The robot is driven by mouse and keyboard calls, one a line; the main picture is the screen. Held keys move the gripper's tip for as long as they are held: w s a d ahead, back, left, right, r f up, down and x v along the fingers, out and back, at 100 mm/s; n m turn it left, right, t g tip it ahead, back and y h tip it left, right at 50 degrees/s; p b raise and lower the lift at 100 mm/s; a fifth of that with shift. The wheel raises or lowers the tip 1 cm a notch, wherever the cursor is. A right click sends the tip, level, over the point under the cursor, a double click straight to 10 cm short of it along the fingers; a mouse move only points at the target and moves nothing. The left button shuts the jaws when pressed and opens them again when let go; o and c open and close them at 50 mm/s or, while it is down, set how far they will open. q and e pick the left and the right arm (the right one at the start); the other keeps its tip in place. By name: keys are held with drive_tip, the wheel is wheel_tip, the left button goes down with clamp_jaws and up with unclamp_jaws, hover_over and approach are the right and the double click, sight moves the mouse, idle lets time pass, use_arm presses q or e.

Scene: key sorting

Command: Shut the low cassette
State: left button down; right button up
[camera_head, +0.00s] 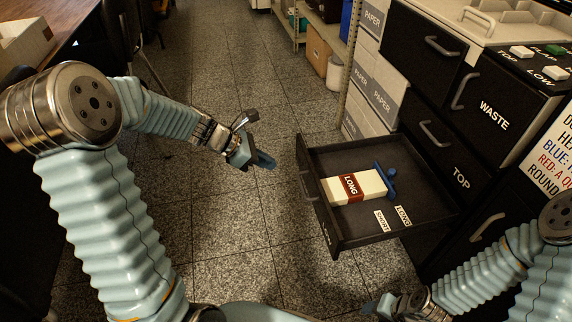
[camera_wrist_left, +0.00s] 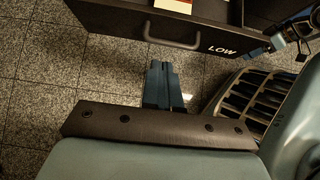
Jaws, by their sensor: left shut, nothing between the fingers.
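The low cassette (camera_head: 435,206) is a black drawer pulled out of the cabinet, with its front facing the left. Its front, marked LOW, and its handle (camera_wrist_left: 172,38) show in the left wrist view. Inside lie a cream block with a brown LONG band (camera_head: 368,183) and a blue key (camera_head: 386,178). My left gripper (camera_head: 266,162) is shut and empty, left of the drawer front and apart from it. Its blue fingertips (camera_wrist_left: 161,68) point toward the handle in the left wrist view. My right gripper (camera_head: 380,306) is low in the head view, below the drawer; its fingers are unclear.
The black cabinet has closed drawers marked WASTE (camera_head: 493,114) and TOP (camera_head: 462,177). White PAPER boxes (camera_head: 375,88) stand behind the open drawer. SHORT and LONG labels lie on its floor. The tiled floor (camera_head: 235,70) left of it is clear.

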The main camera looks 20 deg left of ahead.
sight(312, 176)
use_arm(q)
drive_tip(key=b+x, duration=0.2)
drive_tip(key=x, duration=0.7)
drive_tip(key=shift+s+f, duration=0.1)
drive_tip(key=shift+f, duration=0.1)
drive_tip(key=shift+w+d+r, duration=0.15)
drive_tip(key=shift+w+d, duration=0.4)
drive_tip(key=shift+d, duration=0.2)
drive_tip(key=shift+w+d+r, duration=0.15)
drive_tip(key=shift+w+d, duration=0.4)
drive_tip(key=shift+d, duration=0.25)
use_arm(e)
drive_tip(key=shift+f, duration=1)
